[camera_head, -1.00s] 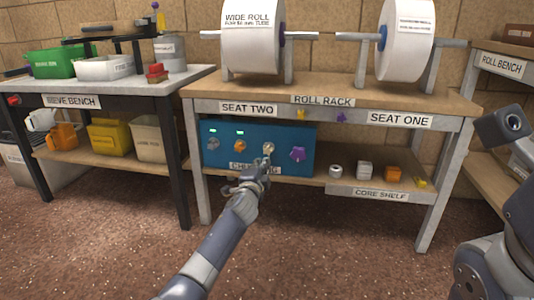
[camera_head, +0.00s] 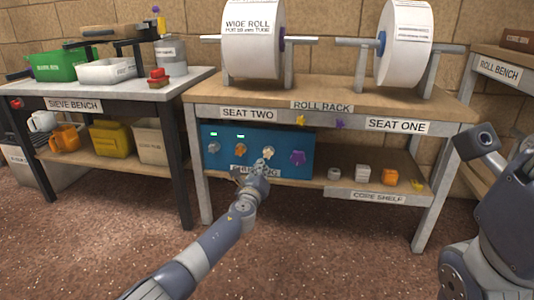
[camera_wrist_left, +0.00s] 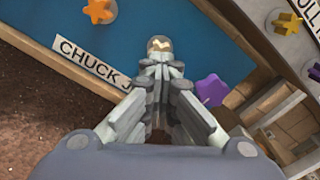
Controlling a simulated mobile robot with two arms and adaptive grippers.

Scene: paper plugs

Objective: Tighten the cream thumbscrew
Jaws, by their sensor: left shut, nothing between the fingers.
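The cream thumbscrew (camera_head: 268,151) sits on the front of a blue panel (camera_head: 225,132) under the roll rack, between an orange star knob (camera_head: 240,150) and a purple knob (camera_head: 297,157). My left gripper (camera_head: 261,165) is shut and empty, its fingertips just below the thumbscrew. In the left wrist view, a pale round knob end with a yellowish mark, apparently the cream thumbscrew (camera_wrist_left: 160,44), shows just past the fingertips (camera_wrist_left: 160,66). I cannot tell whether they touch it. Only part of my right arm shows at the right; its gripper is not clearly seen.
A grey knob (camera_head: 213,147) is at the panel's left. Small cores (camera_head: 362,173) stand on the shelf to the right. Two paper rolls (camera_head: 252,40) are on the rack above. The sieve bench (camera_head: 130,90) stands left. The floor in front is clear.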

